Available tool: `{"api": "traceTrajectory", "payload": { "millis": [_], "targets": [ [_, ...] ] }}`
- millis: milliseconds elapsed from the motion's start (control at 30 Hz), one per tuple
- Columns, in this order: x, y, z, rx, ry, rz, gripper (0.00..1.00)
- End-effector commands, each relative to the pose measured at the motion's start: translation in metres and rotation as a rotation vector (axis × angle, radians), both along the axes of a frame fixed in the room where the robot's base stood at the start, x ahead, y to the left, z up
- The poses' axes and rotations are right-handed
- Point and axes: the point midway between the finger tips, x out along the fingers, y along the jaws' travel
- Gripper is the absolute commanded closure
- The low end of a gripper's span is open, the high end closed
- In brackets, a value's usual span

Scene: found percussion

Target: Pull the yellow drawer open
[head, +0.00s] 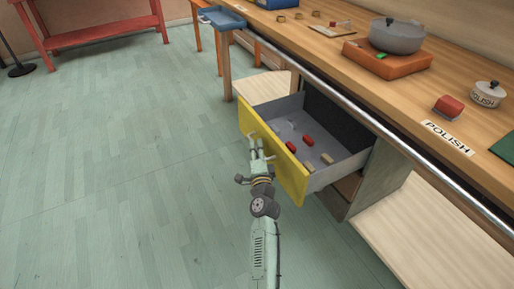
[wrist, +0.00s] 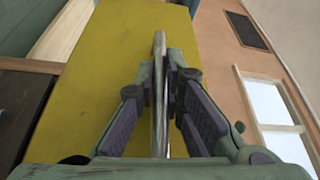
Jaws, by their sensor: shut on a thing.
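The yellow drawer (head: 283,158) stands well out from under the workbench in the head view, and its grey inside shows. Red and tan blocks (head: 307,140) lie in it. My gripper (head: 258,150) is at the outer side of the yellow front. In the wrist view the yellow front (wrist: 95,75) fills the left and middle. There my gripper (wrist: 168,75) is shut on a thin metal bar handle (wrist: 160,95), with a finger on each side of it. The handle is mostly hidden by the fingers in the head view.
The wooden workbench (head: 330,50) has a metal rail along its front edge. The green floor (head: 130,180) left of the drawer is clear.

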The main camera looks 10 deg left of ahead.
Motion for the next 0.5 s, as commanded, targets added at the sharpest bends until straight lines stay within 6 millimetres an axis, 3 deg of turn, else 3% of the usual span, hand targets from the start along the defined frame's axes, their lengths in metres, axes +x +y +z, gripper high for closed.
{"api": "traceTrajectory", "payload": {
  "millis": [300, 500],
  "targets": [
    [0.0002, -0.0007, -0.0002, 0.0, 0.0, -0.001, 0.71],
    [0.0001, -0.0005, -0.0001, 0.0, 0.0, -0.001, 0.7]
  ]
}}
